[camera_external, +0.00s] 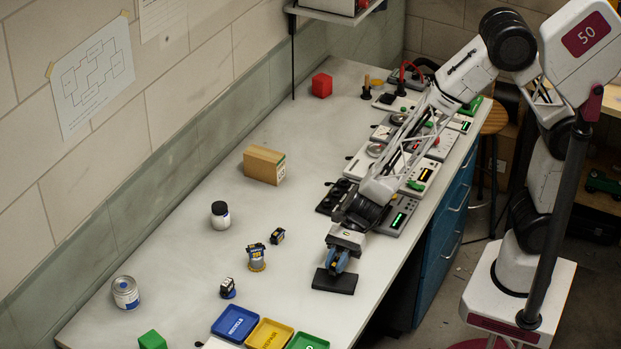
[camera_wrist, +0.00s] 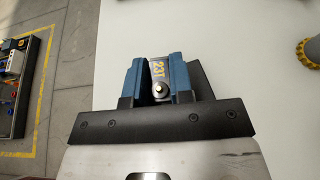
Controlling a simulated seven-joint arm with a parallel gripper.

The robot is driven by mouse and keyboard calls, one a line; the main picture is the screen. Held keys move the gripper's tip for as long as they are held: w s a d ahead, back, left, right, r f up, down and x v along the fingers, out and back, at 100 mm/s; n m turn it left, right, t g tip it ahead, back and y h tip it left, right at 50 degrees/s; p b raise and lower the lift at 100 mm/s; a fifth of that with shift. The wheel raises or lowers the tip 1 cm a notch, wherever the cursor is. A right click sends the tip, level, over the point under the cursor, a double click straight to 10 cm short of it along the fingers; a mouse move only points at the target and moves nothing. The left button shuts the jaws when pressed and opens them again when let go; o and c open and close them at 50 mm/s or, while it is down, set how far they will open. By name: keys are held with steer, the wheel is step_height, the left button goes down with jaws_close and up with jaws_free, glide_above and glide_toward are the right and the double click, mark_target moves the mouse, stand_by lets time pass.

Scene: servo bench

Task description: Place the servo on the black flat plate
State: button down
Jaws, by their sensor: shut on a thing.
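The black flat plate (camera_external: 335,282) lies on the bench near its front edge. My gripper (camera_external: 339,262) is right above it, pointing down, with its blue fingers close to the plate. In the wrist view my gripper (camera_wrist: 160,82) is shut on the servo (camera_wrist: 158,75), a small grey piece with yellow "231" markings between the blue fingers. Part of the black plate (camera_wrist: 209,85) shows behind the fingers. I cannot tell whether the servo touches the plate. In the external view the fingers mostly hide the servo.
Several small servo-like parts stand to the left, including one on a yellow base (camera_external: 256,258). Blue (camera_external: 218,331), yellow (camera_external: 250,341) and green (camera_external: 300,345) trays lie at the front. Instruments (camera_external: 400,222) crowd the bench behind my gripper. The bench middle is mostly clear.

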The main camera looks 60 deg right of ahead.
steer(key=shift+f, duration=1.4)
steer(key=shift+f, duration=0.15)
steer(key=c, duration=1)
jaws_free()
steer(key=shift+d+r, duration=0.1)
steer(key=shift+r, duration=0.1)
steer(key=shift+v, duration=5.85)
steer(key=shift+d, duration=0.1)
steer(key=s+d+r+n+t+h, duration=0.1)
steer(key=s+d+r+n+h, duration=0.3)
steer(key=d, duration=0.6)
steer(key=s+d+r+n+h, duration=0.5)
steer(key=s+d+r+n, duration=0.2)
steer(key=d, duration=0.4)
steer(key=s+d+r+n+t+h, duration=0.1)
steer(key=s+d+r+n+h, duration=0.3)
steer(key=d, duration=0.7)
steer(key=shift+s+r+n+t+h, duration=0.15)
steer(key=shift+s+r+n, duration=0.25)
steer(key=shift+r+n, duration=0.35)
steer(key=shift+s+r+n+t+h, duration=0.15)
steer(key=shift+s+r+n, duration=0.2)
steer(key=shift+r+n, duration=0.35)
